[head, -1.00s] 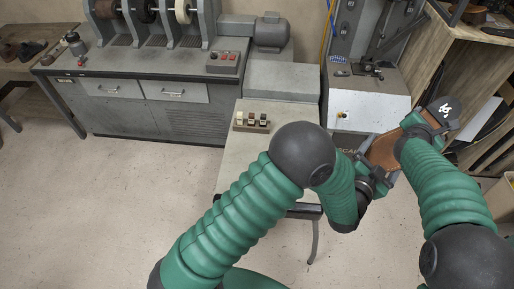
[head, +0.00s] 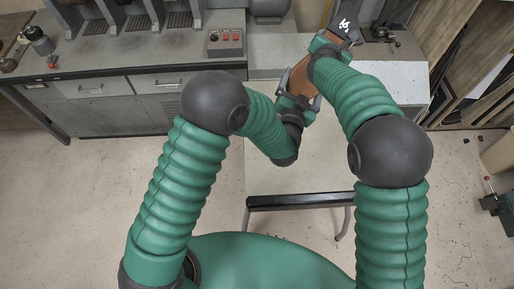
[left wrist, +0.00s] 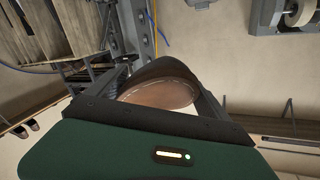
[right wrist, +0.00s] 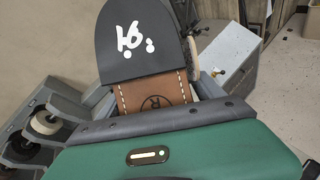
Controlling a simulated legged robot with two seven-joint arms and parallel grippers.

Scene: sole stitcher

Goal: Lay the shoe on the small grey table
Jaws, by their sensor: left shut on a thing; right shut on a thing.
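The shoe (head: 300,80) is brown leather with white stitching and a black end with white marks. It is held up at a slant between both grippers, above the far part of the small grey table (head: 320,176). My left gripper (head: 297,99) is shut on its lower, brown end, which shows between the fingers in the left wrist view (left wrist: 160,94). My right gripper (head: 326,46) is shut near the black end; the right wrist view shows that black end (right wrist: 136,42) and stitched leather (right wrist: 152,98). My arms hide part of the tabletop.
A grey workbench (head: 120,82) with a red-button control box (head: 226,41) stands at the left back. A machine with a pale base (head: 400,82) is behind the table at right. The table's near part is bare.

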